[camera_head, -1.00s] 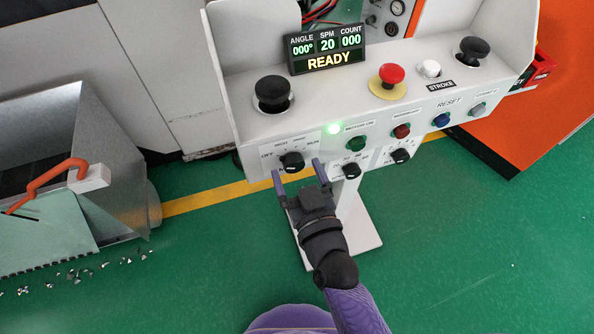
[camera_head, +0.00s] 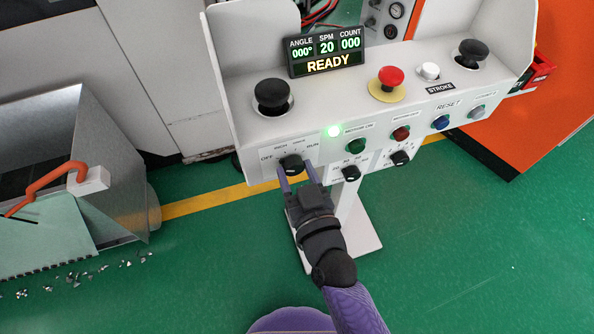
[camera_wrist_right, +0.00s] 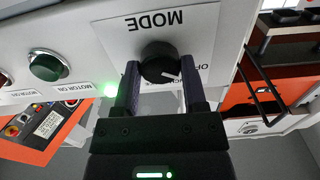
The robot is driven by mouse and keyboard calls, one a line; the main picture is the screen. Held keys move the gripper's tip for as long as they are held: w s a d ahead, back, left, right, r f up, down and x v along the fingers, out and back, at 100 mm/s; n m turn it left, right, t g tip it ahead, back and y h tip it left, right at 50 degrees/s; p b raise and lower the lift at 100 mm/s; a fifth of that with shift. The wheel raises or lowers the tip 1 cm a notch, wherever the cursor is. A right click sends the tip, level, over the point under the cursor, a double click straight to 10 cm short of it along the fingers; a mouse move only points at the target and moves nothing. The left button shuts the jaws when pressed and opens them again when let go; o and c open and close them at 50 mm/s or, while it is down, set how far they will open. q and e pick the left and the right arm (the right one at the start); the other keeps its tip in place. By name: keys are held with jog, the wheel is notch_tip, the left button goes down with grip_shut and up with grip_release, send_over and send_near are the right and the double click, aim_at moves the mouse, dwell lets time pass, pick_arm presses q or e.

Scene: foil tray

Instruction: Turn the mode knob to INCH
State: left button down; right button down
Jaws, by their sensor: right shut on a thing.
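The mode knob (camera_head: 292,163) is a black round knob on the left of the white control panel's front face. Labels OFF, INCH and RUN stand around it in the head view. In the right wrist view the knob (camera_wrist_right: 160,63) sits under an upside-down MODE label, with a white pointer mark near the OFF end of the plate. My right gripper (camera_head: 297,171) is shut on the knob, one finger on each side; its fingers (camera_wrist_right: 160,88) also show in the right wrist view. The display (camera_head: 326,52) reads READY. My left gripper is not in view.
A green button (camera_head: 356,146), a red button (camera_head: 401,133) and two lower black knobs sit right of the mode knob. A red emergency button (camera_head: 390,77) and black palm buttons are on top. A metal chute (camera_head: 110,150) stands at left.

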jog(key=shift+r+m+p, duration=0.1)
jog(key=shift+m+p, duration=0.35)
jog(key=shift+m, duration=0.35)
jog(key=shift+m+p, duration=0.3)
jog(key=shift+m, duration=0.5)
jog(key=shift+m+p, duration=0.3)
jog(key=shift+m, duration=0.8)
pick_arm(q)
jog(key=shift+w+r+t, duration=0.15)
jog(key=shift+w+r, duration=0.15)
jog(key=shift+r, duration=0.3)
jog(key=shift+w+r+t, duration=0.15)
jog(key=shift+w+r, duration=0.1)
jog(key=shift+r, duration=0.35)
pick_arm(e)
jog(key=shift+m, duration=1)
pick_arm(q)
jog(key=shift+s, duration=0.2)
pick_arm(e)
jog(key=shift+c, duration=0.7)
grip_release()
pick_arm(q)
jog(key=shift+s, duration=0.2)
